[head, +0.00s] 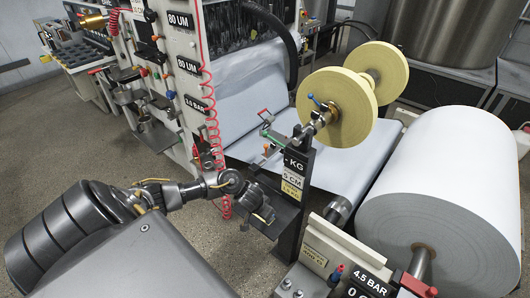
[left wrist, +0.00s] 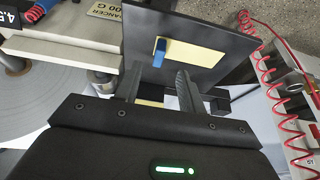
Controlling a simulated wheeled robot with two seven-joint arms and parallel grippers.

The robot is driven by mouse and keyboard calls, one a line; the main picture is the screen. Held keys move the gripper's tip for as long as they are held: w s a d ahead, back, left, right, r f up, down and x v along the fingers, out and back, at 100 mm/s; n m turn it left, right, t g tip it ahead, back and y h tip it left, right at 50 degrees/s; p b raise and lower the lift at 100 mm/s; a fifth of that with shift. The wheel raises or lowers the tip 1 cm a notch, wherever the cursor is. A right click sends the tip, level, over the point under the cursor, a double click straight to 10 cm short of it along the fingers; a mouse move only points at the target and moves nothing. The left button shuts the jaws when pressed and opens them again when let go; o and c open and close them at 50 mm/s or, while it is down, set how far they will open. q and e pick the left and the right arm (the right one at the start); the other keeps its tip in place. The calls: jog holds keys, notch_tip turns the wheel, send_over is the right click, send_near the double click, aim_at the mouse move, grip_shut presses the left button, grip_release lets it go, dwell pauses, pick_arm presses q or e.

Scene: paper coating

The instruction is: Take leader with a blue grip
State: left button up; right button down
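In the left wrist view a pale yellow leader with a blue grip (left wrist: 160,53) lies on a dark flat shelf (left wrist: 205,42). The blue grip is at the strip's left end. My left gripper (left wrist: 157,82) is open, its two fingers apart and pointing toward the shelf, with the leader beyond the fingertips. Another pale yellow patch shows low between the fingers; I cannot tell what it is. In the head view my left gripper (head: 265,212) is beside the dark stand's shelf, and the leader cannot be made out there. My right gripper is in neither view.
A dark stand (head: 293,195) with weight labels rises close to my left gripper. A red coiled hose (head: 214,130) hangs beside it, also in the left wrist view (left wrist: 275,85). A large white paper roll (head: 435,180) is at right, with yellow rolls (head: 340,107) above the stand.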

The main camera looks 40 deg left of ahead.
pick_arm(q)
jog(key=shift+w+b+x, duration=0.15)
jog(key=shift+b+x, duration=0.2)
jog(key=shift+x, duration=1.25)
jog(key=shift+w+b+x, duration=0.2)
jog(key=shift+b+x, duration=0.15)
jog(key=shift+x, duration=1.25)
jog(key=shift+r, duration=0.15)
grip_shut()
